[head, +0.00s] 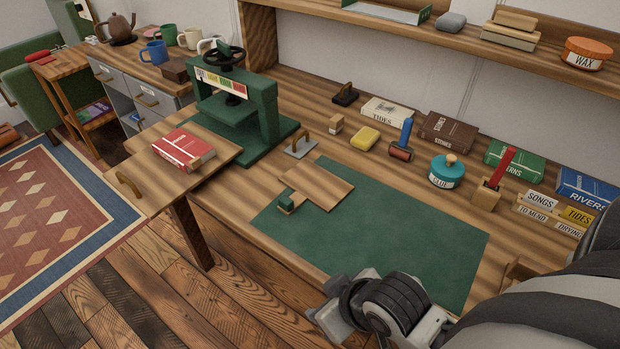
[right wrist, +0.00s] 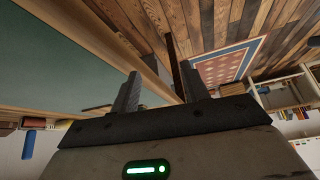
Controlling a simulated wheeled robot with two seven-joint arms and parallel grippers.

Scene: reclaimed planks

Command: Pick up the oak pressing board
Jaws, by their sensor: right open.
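A small flat wooden board (head: 316,187), which looks like the oak pressing board, lies on the green mat (head: 410,240). My right gripper (head: 335,313) is open and empty at the table's front edge, apart from the board and nearer the camera. Its two fingers (right wrist: 158,88) show apart in the right wrist view, where the board is not seen. My left gripper is not in view.
A green press (head: 268,115) stands behind the board to the left. A red book (head: 183,149) lies on a wooden leaf (head: 150,190) with a brass handle. A metal plate, yellow block, roller and glue pot (head: 446,174) stand behind the mat. The mat's right part is clear.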

